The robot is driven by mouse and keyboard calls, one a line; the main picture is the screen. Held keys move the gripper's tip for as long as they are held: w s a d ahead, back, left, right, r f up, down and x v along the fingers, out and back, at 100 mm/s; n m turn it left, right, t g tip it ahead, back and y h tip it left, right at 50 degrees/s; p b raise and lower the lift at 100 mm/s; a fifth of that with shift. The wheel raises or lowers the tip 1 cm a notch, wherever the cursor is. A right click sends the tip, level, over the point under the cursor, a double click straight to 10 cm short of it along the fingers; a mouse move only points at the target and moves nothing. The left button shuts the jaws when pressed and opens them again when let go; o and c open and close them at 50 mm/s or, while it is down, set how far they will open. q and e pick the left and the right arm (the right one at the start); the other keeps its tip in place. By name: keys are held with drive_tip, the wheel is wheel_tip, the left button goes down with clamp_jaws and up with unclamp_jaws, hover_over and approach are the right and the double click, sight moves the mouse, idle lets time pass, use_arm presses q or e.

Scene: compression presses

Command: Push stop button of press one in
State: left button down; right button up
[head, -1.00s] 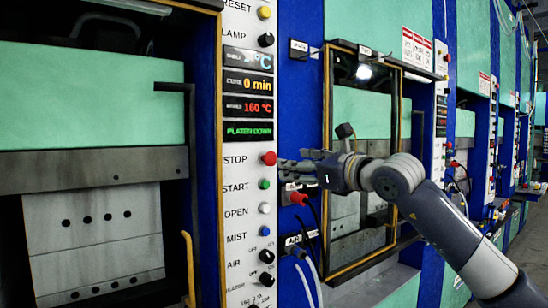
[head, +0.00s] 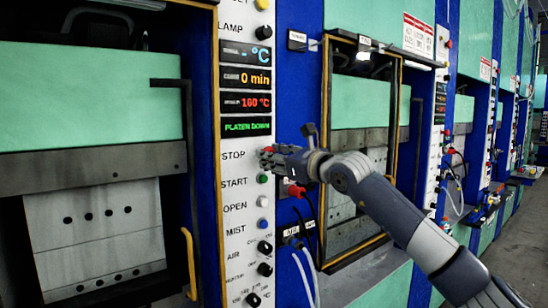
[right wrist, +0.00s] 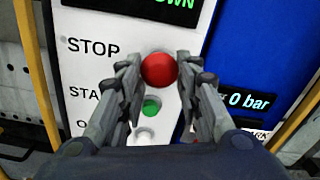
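The red stop button (right wrist: 159,70) sits beside the STOP label on the white control panel (head: 236,190) of the near press. In the right wrist view it stands between the two fingers of my right gripper (right wrist: 158,62). The fingers are spread apart, one on each side of the button; I cannot tell whether they touch it. In the head view my right gripper (head: 268,160) is at the panel and mostly hides the button. Whether the button is pressed in cannot be told. My left gripper is not in view.
The green start button (right wrist: 151,107) lies just below the stop button. White and blue buttons and black knobs (head: 264,247) follow lower down. A display (head: 247,127) above reads PLATEN DOWN. A yellow-framed door (head: 328,150) stands right of the panel, behind my right arm.

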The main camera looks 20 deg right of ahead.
clamp_jaws()
drive_tip(key=shift+b+x, duration=0.35)
drive_tip(key=shift+x, duration=0.45)
drive_tip(key=shift+s+r, duration=0.1)
drive_tip(key=shift+r, duration=0.1)
drive_tip(key=o, duration=0.7)
unclamp_jaws()
drive_tip(key=shift+o, duration=0.5)
drive_tip(key=shift+w+a+f, duration=0.1)
drive_tip(key=shift+w+f, duration=0.1)
drive_tip(key=shift+w, duration=0.05)
drive_tip(key=shift+s, duration=0.2)
drive_tip(key=v, duration=1.1)
drive_tip(key=shift+s, duration=0.3)
